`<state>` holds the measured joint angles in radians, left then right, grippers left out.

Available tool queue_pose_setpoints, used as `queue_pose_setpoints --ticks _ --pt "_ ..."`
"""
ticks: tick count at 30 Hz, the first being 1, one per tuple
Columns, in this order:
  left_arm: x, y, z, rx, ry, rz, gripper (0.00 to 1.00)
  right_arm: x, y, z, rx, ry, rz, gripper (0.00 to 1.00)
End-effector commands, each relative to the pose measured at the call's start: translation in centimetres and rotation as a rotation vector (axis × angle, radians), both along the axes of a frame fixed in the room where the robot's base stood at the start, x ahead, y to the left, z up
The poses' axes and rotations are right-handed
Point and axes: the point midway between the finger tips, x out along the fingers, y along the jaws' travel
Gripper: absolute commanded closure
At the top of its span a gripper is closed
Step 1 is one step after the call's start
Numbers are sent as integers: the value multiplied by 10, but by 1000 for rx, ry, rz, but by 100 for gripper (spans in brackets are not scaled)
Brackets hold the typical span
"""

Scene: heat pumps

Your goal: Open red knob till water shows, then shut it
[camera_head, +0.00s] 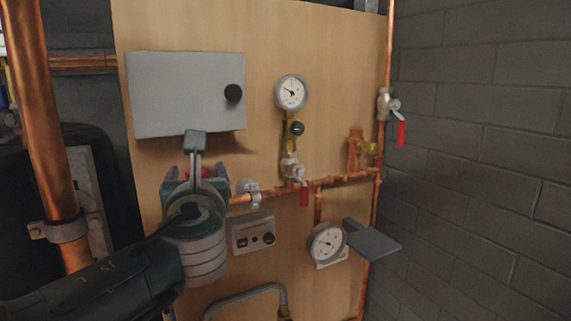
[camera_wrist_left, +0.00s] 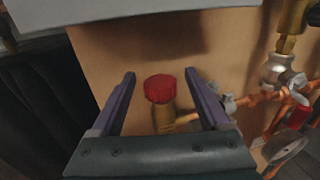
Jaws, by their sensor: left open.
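The red knob (camera_wrist_left: 160,88) sits on top of a brass valve body (camera_wrist_left: 164,118) on the copper pipe, in the left wrist view. My left gripper (camera_wrist_left: 160,76) is open, with one purple finger on each side of the knob. A gap shows between the knob and each finger; how far the knob lies beyond the fingertips I cannot tell. In the head view my left gripper (camera_head: 196,170) is in front of the wooden panel, below the grey box, and it hides the knob. My right gripper is in neither view.
The grey box (camera_head: 180,95) with a black knob juts out above my left gripper. Pressure gauges (camera_head: 291,92) and red-handled valves (camera_head: 304,196) are to the right on the panel (camera_head: 260,40). A thick copper pipe (camera_head: 47,120) stands at the left. A grey brick wall (camera_head: 490,150) is at the right.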

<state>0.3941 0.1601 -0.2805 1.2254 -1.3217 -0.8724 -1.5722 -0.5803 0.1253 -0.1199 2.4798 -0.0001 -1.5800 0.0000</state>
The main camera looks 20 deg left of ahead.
Motion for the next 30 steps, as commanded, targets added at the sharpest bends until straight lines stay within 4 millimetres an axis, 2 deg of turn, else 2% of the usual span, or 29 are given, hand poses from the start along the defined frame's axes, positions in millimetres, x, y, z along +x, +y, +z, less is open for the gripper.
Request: queue_pose_setpoints --ticks 4,13,30 --pt "6 5 0 -1 0 0 21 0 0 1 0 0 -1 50" --pt "7 6 0 -2 0 0 22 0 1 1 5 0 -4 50" --pt "7 6 0 -2 0 0 86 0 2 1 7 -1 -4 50"
